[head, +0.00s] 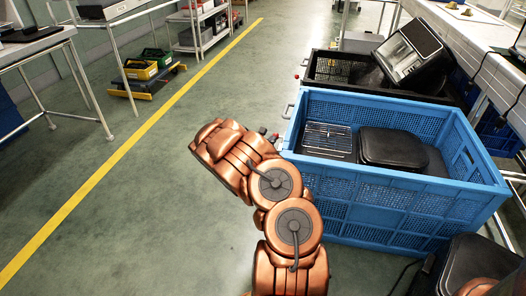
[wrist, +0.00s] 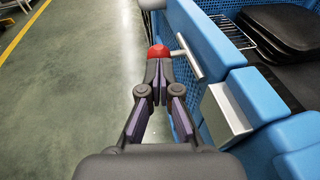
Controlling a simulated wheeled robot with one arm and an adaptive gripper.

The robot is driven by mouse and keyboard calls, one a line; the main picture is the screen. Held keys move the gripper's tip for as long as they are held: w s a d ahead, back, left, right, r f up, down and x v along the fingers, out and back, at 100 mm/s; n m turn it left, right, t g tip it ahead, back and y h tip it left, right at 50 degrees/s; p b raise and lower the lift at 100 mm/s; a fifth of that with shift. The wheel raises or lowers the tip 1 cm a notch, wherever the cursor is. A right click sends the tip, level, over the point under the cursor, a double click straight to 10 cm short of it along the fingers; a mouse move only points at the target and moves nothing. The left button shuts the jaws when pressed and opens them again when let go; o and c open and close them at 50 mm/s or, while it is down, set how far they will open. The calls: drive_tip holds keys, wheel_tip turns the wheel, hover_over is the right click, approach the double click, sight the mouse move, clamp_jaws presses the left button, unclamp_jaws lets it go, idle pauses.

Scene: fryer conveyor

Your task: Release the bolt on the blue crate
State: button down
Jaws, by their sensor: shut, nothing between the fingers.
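The blue crate (head: 400,178) stands on the floor at the right of the head view, and its blue wall (wrist: 200,35) fills the right of the wrist view. A bolt with a red knob (wrist: 157,52) and a light metal rod (wrist: 188,58) shows beside the crate wall. My gripper (wrist: 158,70) is shut and empty, fingertips together just in front of the red knob. I cannot tell whether they touch it. In the head view my arm mostly hides the gripper and the bolt.
The blue crate holds a wire rack (head: 326,138) and a dark lidded appliance (head: 392,147). A black crate (head: 335,68) with a machine (head: 412,54) stands behind it. The floor left of the crate is clear up to the yellow line (head: 150,120).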

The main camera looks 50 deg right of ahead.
drive_tip(key=p+v, duration=0.3)
drive_tip(key=v, duration=0.9)
drive_tip(key=shift+a, duration=0.45)
drive_tip(key=shift+r, duration=0.15)
